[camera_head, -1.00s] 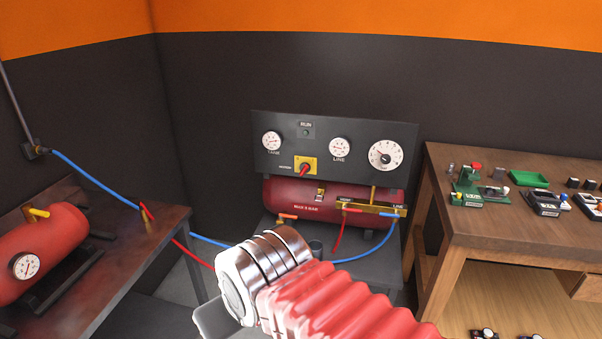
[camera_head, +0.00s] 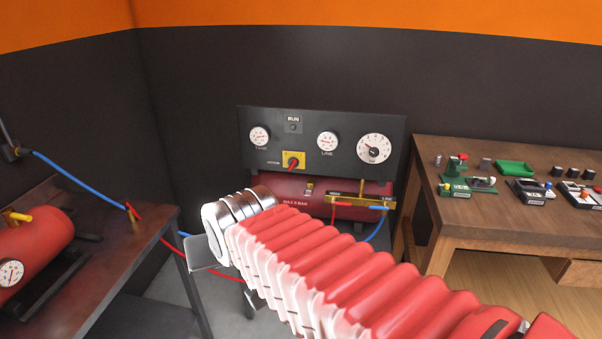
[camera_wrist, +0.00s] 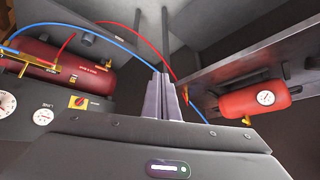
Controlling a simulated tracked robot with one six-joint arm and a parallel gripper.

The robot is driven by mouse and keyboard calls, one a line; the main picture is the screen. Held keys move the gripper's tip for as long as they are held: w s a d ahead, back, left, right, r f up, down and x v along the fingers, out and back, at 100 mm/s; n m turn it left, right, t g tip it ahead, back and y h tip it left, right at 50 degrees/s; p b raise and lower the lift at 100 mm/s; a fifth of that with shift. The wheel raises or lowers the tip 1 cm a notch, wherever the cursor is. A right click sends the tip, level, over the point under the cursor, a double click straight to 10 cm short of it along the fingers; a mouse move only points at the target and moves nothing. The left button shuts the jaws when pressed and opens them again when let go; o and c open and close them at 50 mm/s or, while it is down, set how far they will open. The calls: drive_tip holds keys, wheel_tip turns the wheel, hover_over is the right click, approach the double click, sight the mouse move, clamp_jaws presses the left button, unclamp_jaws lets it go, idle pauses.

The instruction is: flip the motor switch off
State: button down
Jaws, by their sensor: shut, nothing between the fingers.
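The motor switch (camera_head: 293,161) is a red knob on a yellow plate, low on the dark gauge panel (camera_head: 352,118). It also shows in the wrist view (camera_wrist: 77,101), left of my fingers and upside down. The knob's exact setting is too small to read. My gripper (camera_wrist: 163,80) is shut and empty, its grey fingers together in the middle of the wrist view. It is well apart from the switch. In the head view my red-sleeved arm covers most of the gripper.
A red tank (camera_head: 320,188) with brass valves and hoses sits under the panel. Another red tank (camera_head: 28,250) lies on the left bench (camera_head: 95,285). A wooden table (camera_head: 455,225) with small parts stands at right. Blue and red hoses cross between the benches.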

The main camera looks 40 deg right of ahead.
drive_tip(key=w+d+m+t+h, duration=0.35)
drive_tip(key=w+d+m, duration=0.55)
drive_tip(key=w+d, duration=1.05)
drive_tip(key=w+d+f+m+t+h, duration=0.1)
drive_tip(key=w+d+f+m+t, duration=0.2)
drive_tip(key=d, duration=0.4)
drive_tip(key=w+d+f+m+t, duration=0.1)
drive_tip(key=w+d+f+m, duration=0.2)
drive_tip(key=w+d, duration=0.25)
drive_tip(key=s+d+f+m+t+h, duration=0.1)
drive_tip(key=s+d+f+m+t, duration=0.1)
drive_tip(key=s+d+f+m, duration=0.2)
drive_tip(key=s+d+f+m+t+h, duration=0.1)
drive_tip(key=s+d+f+m, duration=0.3)
drive_tip(key=d+f, duration=0.6)
drive_tip(key=shift+d+m+t, duration=0.5)
drive_tip(key=shift+d+t, duration=0.15)
drive_tip(key=shift+t, duration=0.2)
drive_tip(key=shift+r, duration=0.1)
